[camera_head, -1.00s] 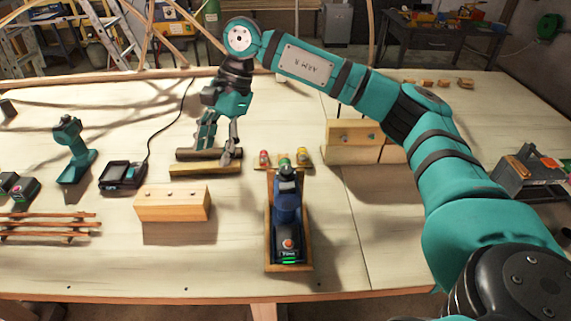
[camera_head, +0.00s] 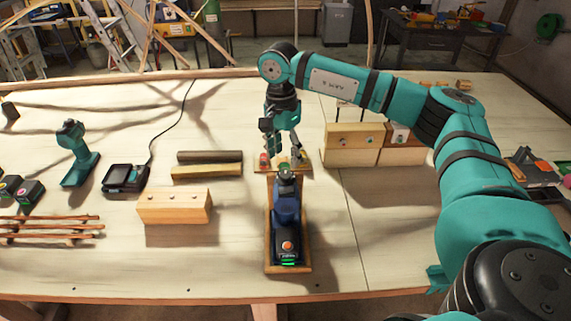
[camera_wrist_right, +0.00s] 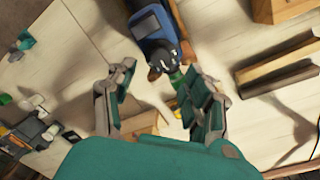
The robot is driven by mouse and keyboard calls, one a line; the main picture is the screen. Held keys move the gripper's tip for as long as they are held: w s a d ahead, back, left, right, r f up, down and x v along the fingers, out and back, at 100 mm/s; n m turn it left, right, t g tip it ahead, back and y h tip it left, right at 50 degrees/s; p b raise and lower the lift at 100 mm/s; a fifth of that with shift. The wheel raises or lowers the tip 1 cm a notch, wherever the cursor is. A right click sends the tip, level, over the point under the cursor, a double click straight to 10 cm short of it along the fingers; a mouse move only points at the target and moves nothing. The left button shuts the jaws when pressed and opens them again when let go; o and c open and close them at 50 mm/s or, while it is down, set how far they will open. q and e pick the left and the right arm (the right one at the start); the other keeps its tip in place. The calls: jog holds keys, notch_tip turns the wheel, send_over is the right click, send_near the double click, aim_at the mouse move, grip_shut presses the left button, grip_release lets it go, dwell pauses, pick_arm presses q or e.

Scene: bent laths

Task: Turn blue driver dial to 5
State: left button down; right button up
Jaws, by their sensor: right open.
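The blue driver (camera_head: 286,222) lies on a wooden cradle (camera_head: 269,263) at the middle front of the table. Its dark front end with the dial (camera_head: 286,177) points to the back of the table. In the right wrist view the driver (camera_wrist_right: 158,25) shows at the top, its dark round front end (camera_wrist_right: 163,57) just beyond the fingers. My right gripper (camera_head: 286,158) is open and empty above the far end of the cradle; its fingers (camera_wrist_right: 163,100) also show in the right wrist view. I cannot read the dial's number. My left gripper is not in view.
Small coloured bits, one of them red (camera_head: 264,161), stand behind the driver. A wooden block (camera_head: 174,206), two bars (camera_head: 208,171), a charger (camera_head: 125,178) and a teal driver (camera_head: 76,155) lie to the left. Wooden blocks (camera_head: 352,144) stand behind right. The front right table is clear.

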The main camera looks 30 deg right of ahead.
aim_at(286, 174)
notch_tip(286, 174, down, 6)
jog(key=shift+s+r+p, duration=0.15)
jog(key=shift+p, duration=0.5)
grip_shut()
